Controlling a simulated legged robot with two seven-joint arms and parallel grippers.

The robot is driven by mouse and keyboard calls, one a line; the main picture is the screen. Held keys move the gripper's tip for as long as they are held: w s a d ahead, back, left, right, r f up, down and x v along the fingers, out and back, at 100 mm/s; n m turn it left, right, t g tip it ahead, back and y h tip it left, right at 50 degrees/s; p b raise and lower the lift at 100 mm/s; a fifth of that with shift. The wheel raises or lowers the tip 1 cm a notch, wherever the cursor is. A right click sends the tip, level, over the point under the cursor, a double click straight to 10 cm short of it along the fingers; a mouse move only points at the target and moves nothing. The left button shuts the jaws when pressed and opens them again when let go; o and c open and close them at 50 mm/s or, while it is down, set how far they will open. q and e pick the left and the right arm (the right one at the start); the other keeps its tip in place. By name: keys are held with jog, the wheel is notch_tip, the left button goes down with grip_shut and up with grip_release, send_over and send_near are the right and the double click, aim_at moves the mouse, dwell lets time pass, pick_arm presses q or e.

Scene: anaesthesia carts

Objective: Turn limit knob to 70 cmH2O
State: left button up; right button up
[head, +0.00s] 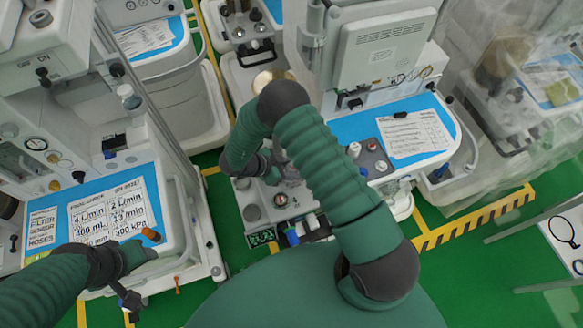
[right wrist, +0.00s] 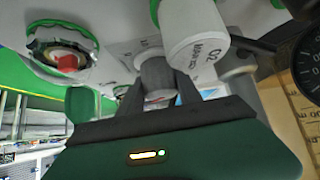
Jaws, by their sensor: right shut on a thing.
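The limit knob appears to be the grey cylindrical knob (right wrist: 158,80) in the right wrist view. It sits between the two dark fingers of my right gripper (right wrist: 158,98), which is shut on it. Its scale marks are not readable there. In the head view my right gripper (head: 277,165) is at the middle cart's panel, and my own arm hides most of it and the knob. My left gripper (head: 140,258) is at the lower left, by the front edge of the left cart (head: 170,180). Its fingers are too unclear to read.
A white cylinder with O2 lettering (right wrist: 193,35) and a green-ringed fitting with a red centre (right wrist: 62,50) flank the held knob. A round gauge (right wrist: 308,62) is at the right. Green floor (head: 470,255) is open at right.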

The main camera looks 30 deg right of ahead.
jog(key=shift+m, duration=0.3)
jog(key=shift+w, duration=0.1)
jog(key=o, duration=1.4)
jog(key=shift+c, duration=0.2)
jog(key=b+v, duration=0.2)
jog(key=v, duration=1.4)
jog(key=shift+w+a+r+b, duration=0.2)
jog(key=shift+w+a+b, duration=0.1)
jog(key=shift+w, duration=0.1)
jog(key=shift+d, duration=0.1)
